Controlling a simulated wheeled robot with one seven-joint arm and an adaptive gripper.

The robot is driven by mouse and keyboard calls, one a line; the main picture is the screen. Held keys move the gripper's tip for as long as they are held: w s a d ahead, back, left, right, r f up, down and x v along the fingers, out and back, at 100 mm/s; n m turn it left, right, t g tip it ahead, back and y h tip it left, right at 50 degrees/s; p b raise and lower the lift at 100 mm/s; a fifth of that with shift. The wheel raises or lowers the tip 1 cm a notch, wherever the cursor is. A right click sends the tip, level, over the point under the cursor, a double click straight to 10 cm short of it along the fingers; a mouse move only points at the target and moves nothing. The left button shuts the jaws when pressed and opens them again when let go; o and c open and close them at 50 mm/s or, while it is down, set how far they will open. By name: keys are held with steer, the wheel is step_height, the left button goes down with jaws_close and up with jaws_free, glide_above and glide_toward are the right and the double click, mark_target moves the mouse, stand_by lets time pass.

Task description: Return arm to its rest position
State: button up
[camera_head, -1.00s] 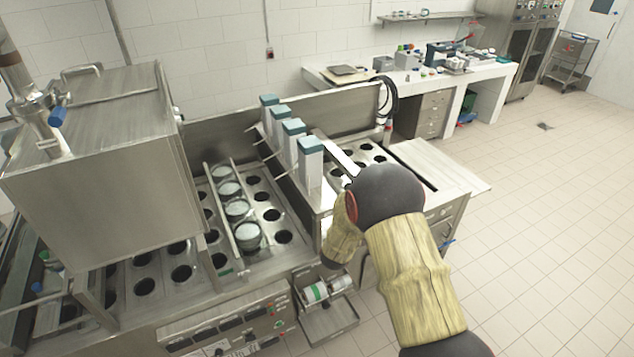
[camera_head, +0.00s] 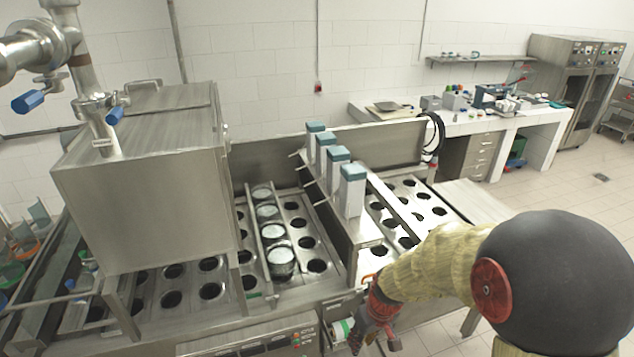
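My arm, in a yellowish sleeve with a black rounded joint (camera_head: 560,285), reaches in from the lower right of the head view. My gripper (camera_head: 372,340), red and dark grey, hangs at its end near the bottom of the view. It is at the front edge of the cup filler machine (camera_head: 150,170), beside a small roller with a white and green band (camera_head: 341,330). The fingers are small and partly cut off by the frame edge, so I cannot tell whether they are open or shut. I see no object in them.
Several cups (camera_head: 280,258) stand in a row of holes in the machine. Several teal-topped boxes (camera_head: 352,190) stand on the divider. A pipe with blue-handled valves (camera_head: 90,90) rises at upper left.

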steer(key=s+d+r+m+t+b, duration=0.2)
steer(key=s+d+b, duration=0.1)
steer(key=s+b, duration=0.6)
steer(key=s+d+r+m+t+h+b, duration=0.1)
steer(key=s+d+r+m+t+b, duration=0.1)
steer(key=s+b, duration=0.7)
steer(key=d+r+b, duration=0.1)
steer(key=d+b, duration=0.1)
steer(key=shift+s+b, duration=0.35)
steer(key=shift+s, duration=0.05)
